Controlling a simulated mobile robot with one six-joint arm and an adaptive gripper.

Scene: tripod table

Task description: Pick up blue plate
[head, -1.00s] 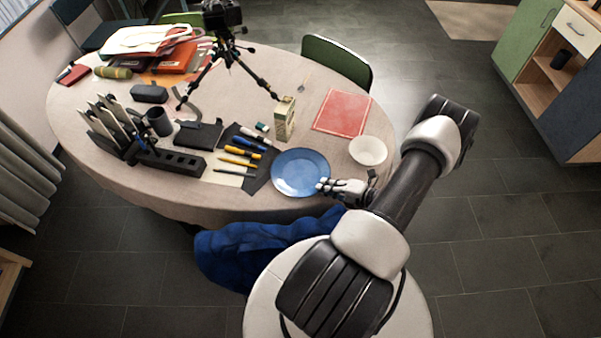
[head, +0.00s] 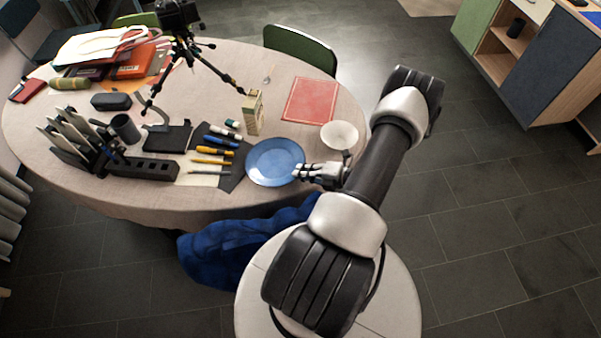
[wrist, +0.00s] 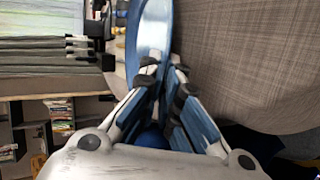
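The round blue plate (head: 270,160) lies at the near edge of the table, right of the pens. In the head view my gripper (head: 299,171) is at the plate's right rim, reaching in from the right. In the wrist view the plate (wrist: 153,28) is seen steeply and runs down between the fingers of my gripper (wrist: 165,74). The fingertips are close together, one on either side of the rim, and look shut on it. The part of the rim between the fingers is hidden. The plate looks to be at table height; I cannot see a gap under it.
A white bowl (head: 340,134) stands just beyond my gripper. A red book (head: 310,99) and a small carton (head: 253,113) are behind the plate. Several pens (head: 213,150) lie to its left. A blue cloth (head: 225,254) shows below the table edge. A tripod (head: 190,45) stands farther back.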

